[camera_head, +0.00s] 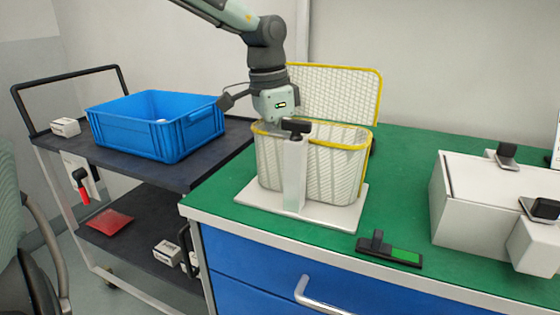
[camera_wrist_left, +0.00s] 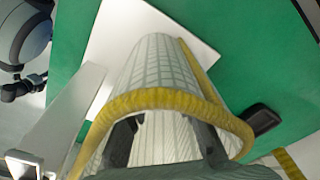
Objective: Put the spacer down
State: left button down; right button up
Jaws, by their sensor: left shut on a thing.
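My left gripper (camera_head: 275,118) comes down from above at the mouth of a wire basket (camera_head: 335,180) with a yellow rim. In the left wrist view its dark fingers (camera_wrist_left: 165,145) reach inside the rim of the basket (camera_wrist_left: 165,60). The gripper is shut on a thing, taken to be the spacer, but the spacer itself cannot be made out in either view. In the head view the fingertips are hidden by the basket and a white post. The right gripper is not in view.
The basket stands on a white plate (camera_head: 250,205) with an upright white post (camera_head: 295,182) in front. A blue crate (camera_head: 155,125) sits on a cart at left. A white box (camera_head: 490,205) stands at right. Green bench top (camera_head: 405,150) is free between.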

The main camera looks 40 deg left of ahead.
pick_arm(q)
jog(key=c, duration=1.6)
grip_release()
jog(key=shift+o, duration=0.2)
notch_tip(320, 180, up, 12)
jog(key=s, duration=0.1)
jog(key=shift+s+a, duration=0.15)
jog(key=shift+a, duration=0.25)
